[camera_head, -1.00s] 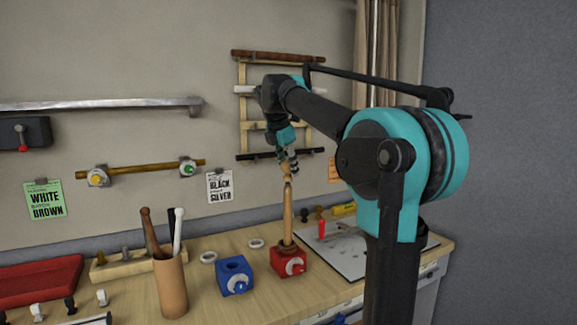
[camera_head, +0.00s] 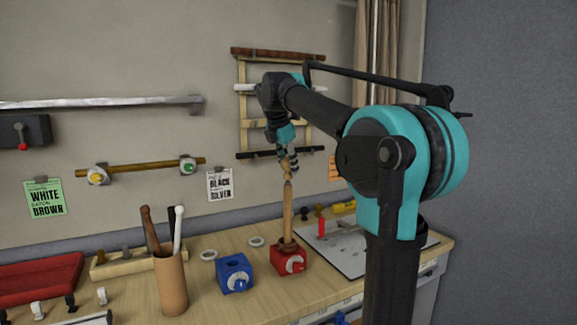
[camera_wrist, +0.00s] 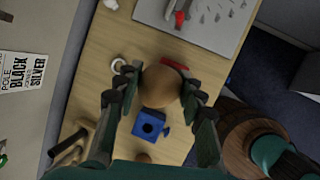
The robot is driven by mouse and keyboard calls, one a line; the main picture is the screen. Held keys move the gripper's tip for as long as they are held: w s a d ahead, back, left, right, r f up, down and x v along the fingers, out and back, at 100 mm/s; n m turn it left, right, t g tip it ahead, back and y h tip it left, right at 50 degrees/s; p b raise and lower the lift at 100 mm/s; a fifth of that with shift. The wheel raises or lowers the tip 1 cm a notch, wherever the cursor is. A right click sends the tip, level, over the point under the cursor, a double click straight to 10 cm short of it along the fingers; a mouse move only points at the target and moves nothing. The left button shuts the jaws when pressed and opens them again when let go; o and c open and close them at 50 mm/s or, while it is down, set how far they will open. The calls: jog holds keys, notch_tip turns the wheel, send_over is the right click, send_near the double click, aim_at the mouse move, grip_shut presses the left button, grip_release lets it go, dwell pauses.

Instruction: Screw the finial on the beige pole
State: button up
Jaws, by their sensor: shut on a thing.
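The beige pole (camera_head: 288,212) stands upright in the red block clamp (camera_head: 289,260) on the table. My gripper (camera_head: 288,160) is above the pole's top end, pointing down. In the wrist view the finial (camera_wrist: 161,86) is a round brown ball between the two fingers. It hides the pole and most of the red clamp below it. I cannot tell whether the finial's lower end is seated on the pole or only touches it.
A blue block clamp (camera_head: 235,273) with an empty hole stands left of the red one. A brown cup (camera_head: 171,285) of poles stands farther left. A grey board (camera_head: 345,250) with small parts lies at the right. A wall rack (camera_head: 276,125) hangs behind my gripper.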

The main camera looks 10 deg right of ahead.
jog(key=shift+f, duration=0.75)
dwell(0.9)
jog(key=o, duration=1.2)
